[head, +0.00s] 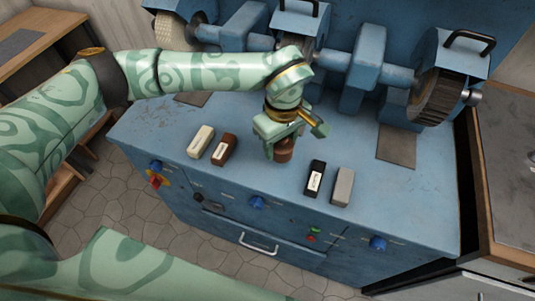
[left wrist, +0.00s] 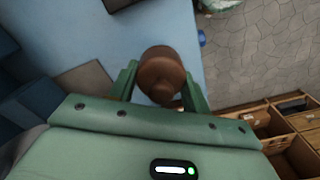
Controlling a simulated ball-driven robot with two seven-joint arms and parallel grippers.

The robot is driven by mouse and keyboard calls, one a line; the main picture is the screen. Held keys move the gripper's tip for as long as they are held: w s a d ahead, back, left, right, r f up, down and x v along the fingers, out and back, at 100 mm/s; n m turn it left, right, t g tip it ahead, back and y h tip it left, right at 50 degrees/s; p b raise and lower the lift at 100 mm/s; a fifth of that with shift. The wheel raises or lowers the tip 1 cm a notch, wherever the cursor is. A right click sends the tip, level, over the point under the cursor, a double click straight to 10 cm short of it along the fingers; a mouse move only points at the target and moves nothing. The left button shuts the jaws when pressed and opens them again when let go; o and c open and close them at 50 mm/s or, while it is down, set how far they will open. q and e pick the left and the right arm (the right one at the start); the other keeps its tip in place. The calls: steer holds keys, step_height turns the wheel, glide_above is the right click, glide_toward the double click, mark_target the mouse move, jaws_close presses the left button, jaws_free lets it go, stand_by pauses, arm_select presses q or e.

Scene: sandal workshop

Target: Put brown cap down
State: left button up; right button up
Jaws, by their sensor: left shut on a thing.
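The brown cap (head: 283,154) is a small, round, dark brown piece at the middle of the blue bench top. My left gripper (head: 280,140) points down and is shut on it, with the cap's lower part showing below the fingers. In the left wrist view the brown cap (left wrist: 161,72) sits between the two green fingers, its wide round part outward and a narrower knob nearer the palm. I cannot tell whether the cap touches the bench or hangs just above it. My right gripper is not in view.
On the blue bench (head: 265,180), a cream block (head: 200,142) and a brown block (head: 224,150) lie left of the gripper. A black block (head: 315,179) and a grey block (head: 342,187) lie right. Blue machines with a brush wheel (head: 437,96) stand behind. Knobs line the front.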

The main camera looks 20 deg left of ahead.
arm_select(q)
glide_above(268, 162)
steer(key=f, duration=0.2)
steer(key=d+f, duration=0.1)
steer(key=f, duration=0.1)
steer(key=shift+s+f+b, duration=0.15)
steer(key=shift+b, duration=0.2)
steer(key=shift+a+f, duration=0.15)
steer(key=shift+a, duration=0.05)
steer(key=f, duration=0.1)
steer(key=f+b, duration=0.1)
steer(key=f, duration=0.2)
steer(key=shift+w+a, duration=0.2)
steer(key=shift+a, duration=0.1)
steer(key=shift+r, duration=0.1)
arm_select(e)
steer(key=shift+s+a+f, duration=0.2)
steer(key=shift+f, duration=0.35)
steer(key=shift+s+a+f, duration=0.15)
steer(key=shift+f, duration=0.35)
arm_select(q)
steer(key=o, duration=1)
steer(key=shift+c, duration=0.2)
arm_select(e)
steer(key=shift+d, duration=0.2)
